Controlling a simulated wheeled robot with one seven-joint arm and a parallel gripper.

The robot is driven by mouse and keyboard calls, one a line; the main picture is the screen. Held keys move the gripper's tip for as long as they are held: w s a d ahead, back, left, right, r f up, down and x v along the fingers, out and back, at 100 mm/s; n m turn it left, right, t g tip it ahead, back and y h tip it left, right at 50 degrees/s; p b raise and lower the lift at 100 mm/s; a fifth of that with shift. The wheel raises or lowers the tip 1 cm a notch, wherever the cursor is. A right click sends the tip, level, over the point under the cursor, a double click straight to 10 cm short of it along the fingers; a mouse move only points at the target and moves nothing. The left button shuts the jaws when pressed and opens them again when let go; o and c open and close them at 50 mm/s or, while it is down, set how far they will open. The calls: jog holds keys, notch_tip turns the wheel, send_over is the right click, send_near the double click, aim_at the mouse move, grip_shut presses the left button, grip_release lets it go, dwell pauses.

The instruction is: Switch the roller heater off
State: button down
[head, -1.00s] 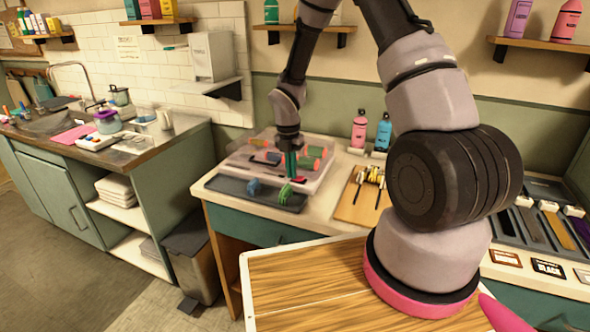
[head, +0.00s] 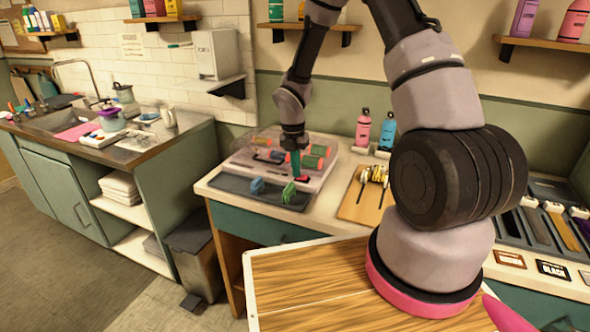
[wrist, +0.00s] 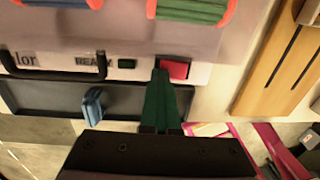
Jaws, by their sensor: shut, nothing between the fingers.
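The roller heater (head: 318,170) is a pale box with a clear lid over coloured rollers, on the counter left of my arm. In the wrist view its front panel (wrist: 40,66) shows a dark handle, the word READY, a small dark green piece and a red switch (wrist: 174,70). My gripper (wrist: 160,78) has green fingers, shut with nothing between them. The fingertips are at the left edge of the red switch and hide a little of it; I cannot tell whether they touch. In the head view my gripper (head: 296,168) points down at the heater's front right.
A dark tray (head: 235,186) in front of the heater holds a blue clip (head: 257,187) and a green clip (head: 289,192). A wooden board (head: 352,208) with brushes lies to the right. Pink and blue bottles (head: 387,132) stand behind.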

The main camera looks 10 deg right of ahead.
jog(key=s+d+r+m+t, duration=0.15)
jog(key=r+m, duration=0.35)
jog(key=r, duration=0.7)
jog(key=s+d+r+m+t, duration=0.1)
jog(key=s+d+r+m, duration=0.15)
jog(key=r+m, duration=0.7)
jog(key=s+d+r+m+t+y, duration=0.2)
jog(key=s+r+m+t, duration=0.3)
jog(key=s+r+m, duration=1.3)
jog(key=shift+s+d+y, duration=0.2)
jog(key=shift+s+y, duration=0.15)
jog(key=shift+y, duration=0.05)
jog(key=shift+r+m, duration=0.1)
jog(key=shift+m, duration=0.15)
